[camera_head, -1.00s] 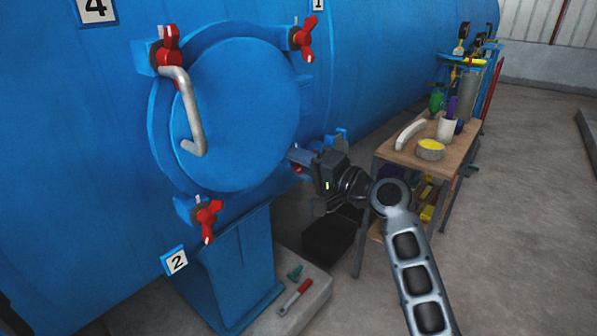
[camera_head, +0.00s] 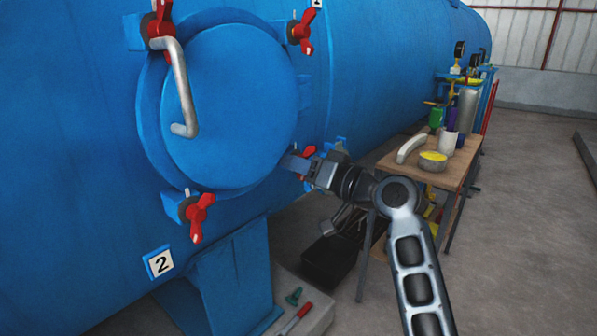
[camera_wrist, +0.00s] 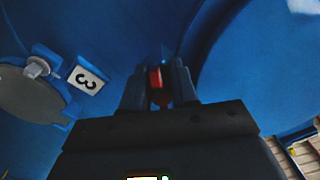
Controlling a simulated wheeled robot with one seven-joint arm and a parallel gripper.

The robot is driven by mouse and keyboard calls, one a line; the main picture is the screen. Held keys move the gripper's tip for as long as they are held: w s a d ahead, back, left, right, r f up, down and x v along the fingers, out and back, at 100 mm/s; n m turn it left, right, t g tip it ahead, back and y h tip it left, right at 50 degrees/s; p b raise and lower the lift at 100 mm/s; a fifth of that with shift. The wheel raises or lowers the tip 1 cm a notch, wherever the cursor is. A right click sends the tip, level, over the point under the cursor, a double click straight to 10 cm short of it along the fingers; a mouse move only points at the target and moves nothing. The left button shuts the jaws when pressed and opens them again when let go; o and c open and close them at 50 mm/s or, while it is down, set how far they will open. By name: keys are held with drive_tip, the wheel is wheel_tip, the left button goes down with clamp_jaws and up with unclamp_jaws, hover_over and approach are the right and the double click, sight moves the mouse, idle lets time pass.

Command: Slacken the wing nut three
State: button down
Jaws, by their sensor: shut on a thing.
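Wing nut three is red and sits at the lower right of the round blue door (camera_head: 238,105). Part of it (camera_head: 308,153) shows above my gripper (camera_head: 300,166) in the head view. In the wrist view, a red wing of the nut (camera_wrist: 156,82) stands between the two fingers of my gripper (camera_wrist: 159,88), which are shut on it. A white plate marked 3 (camera_wrist: 86,80) is on the left of the wrist view. The rest of the nut and its bolt are mostly hidden by the fingers.
Other red wing nuts sit at the door's upper left (camera_head: 158,24), upper right (camera_head: 301,32) and lower left (camera_head: 201,215). A bent grey handle (camera_head: 183,90) hangs on the door. A wooden bench (camera_head: 447,178) with items stands right of my arm. A black box (camera_head: 330,262) lies below.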

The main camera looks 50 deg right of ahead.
drive_tip(key=shift+f, duration=0.15)
idle(0.4)
drive_tip(key=c, duration=1.2)
unclamp_jaws()
drive_tip(key=shift+c, duration=0.2)
drive_tip(key=s, duration=0.7)
drive_tip(key=shift+s+d, duration=0.15)
drive_tip(key=shift+s, duration=0.25)
